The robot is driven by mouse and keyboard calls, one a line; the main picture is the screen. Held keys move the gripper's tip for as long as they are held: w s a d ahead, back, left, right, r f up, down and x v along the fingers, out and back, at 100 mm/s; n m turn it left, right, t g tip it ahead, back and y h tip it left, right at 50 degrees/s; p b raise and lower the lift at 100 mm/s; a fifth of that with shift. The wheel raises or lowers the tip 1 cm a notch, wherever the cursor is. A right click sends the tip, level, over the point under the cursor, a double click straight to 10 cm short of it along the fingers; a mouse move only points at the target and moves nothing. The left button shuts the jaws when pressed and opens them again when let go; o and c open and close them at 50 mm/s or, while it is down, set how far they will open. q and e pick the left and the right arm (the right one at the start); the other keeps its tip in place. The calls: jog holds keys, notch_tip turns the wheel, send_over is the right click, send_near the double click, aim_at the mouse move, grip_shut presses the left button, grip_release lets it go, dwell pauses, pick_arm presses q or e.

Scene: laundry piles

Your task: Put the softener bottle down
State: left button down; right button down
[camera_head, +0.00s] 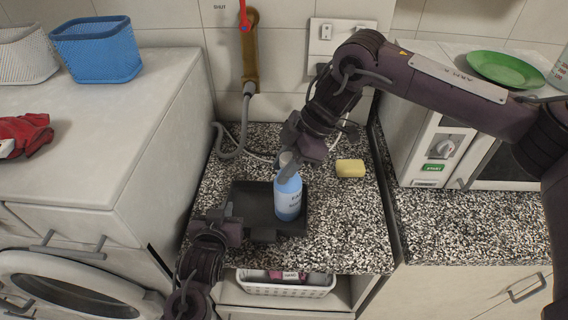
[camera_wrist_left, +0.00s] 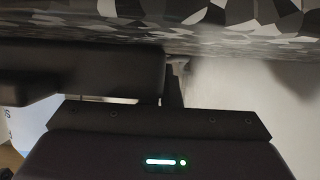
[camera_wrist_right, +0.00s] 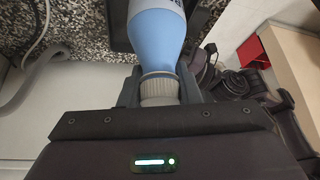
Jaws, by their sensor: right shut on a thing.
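The softener bottle (camera_head: 288,198) is blue with a pale label and stands upright at the right part of the dark tray (camera_head: 245,198). I cannot tell whether its base touches the tray. My right gripper (camera_head: 286,168) is shut on its ribbed cap from above. The right wrist view shows the bottle's blue shoulder (camera_wrist_right: 155,32) and the cap between the fingers (camera_wrist_right: 158,92). My left gripper (camera_head: 234,222) is low at the tray's left front edge. Its fingers are dark and partly hidden, so its opening is unclear, also in the left wrist view (camera_wrist_left: 172,85).
The tray lies on the speckled counter (camera_head: 345,220). A yellow sponge or soap (camera_head: 350,168) lies right of the bottle. A microwave (camera_head: 445,150) is at right, a white washer (camera_head: 110,130) at left. A hose (camera_head: 240,130) runs behind; a white basket (camera_head: 285,286) sits below.

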jog(key=c, duration=1.1)
grip_release()
jog(key=shift+o, duration=0.2)
jog(key=s+v, duration=0.1)
jog(key=v, duration=1.1)
jog(key=shift+w, duration=0.45)
jog(key=shift+a+r, duration=0.1)
jog(key=shift+r, duration=0.05)
pick_arm(q)
jog(key=c, duration=1.6)
grip_release()
